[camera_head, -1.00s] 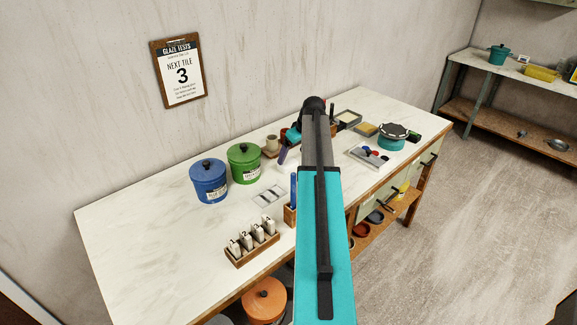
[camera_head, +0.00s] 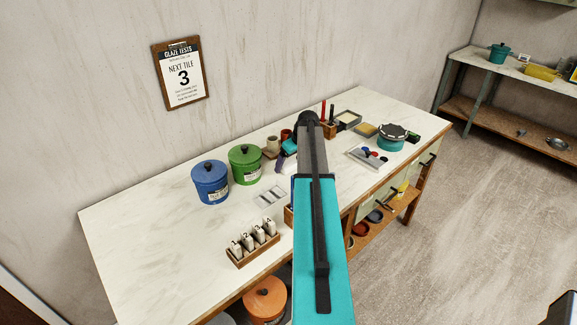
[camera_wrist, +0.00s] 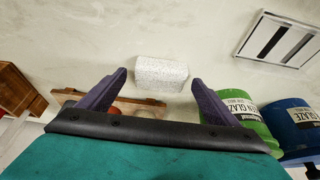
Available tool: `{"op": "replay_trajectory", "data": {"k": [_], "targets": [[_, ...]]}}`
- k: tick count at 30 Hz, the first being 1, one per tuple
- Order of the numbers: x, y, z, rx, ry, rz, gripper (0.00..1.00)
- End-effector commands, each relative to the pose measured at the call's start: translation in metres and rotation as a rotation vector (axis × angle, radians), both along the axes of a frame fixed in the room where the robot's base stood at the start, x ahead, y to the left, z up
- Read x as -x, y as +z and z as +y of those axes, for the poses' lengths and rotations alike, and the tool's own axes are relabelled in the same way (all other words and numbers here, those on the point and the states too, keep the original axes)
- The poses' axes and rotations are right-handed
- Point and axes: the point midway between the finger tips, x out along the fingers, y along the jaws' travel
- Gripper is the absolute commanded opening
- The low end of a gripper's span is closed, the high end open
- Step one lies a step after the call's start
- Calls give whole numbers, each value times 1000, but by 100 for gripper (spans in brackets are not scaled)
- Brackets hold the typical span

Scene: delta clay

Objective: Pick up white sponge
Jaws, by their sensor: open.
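The white sponge (camera_wrist: 161,74) is a pale speckled block in the wrist view, lying on the light table top. My gripper (camera_wrist: 158,84) is open, with its two dark purple fingers apart. The sponge shows just beyond the fingertips, in line with the gap between them, and nothing is held. I cannot tell whether the fingertips touch it. In the head view, my arm covers the middle of the table, and I cannot make out the sponge there. A purple finger (camera_head: 281,163) shows left of my arm.
Green (camera_head: 245,164) and blue (camera_head: 210,182) lidded pots stand left of my arm; both labelled pots also show at the wrist view's right. A teal pot (camera_head: 391,138) stands right. The left table end is clear.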

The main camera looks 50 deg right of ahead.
Motion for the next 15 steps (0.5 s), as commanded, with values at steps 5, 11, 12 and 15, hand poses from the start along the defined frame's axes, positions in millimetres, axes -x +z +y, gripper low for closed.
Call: {"op": "replay_trajectory", "data": {"k": [5,11,12,15], "targets": [[0,0,0,0,0,0,84],[0,0,0,0,0,0,84],[0,0,0,0,0,0,84],[0,0,0,0,0,0,84]]}}
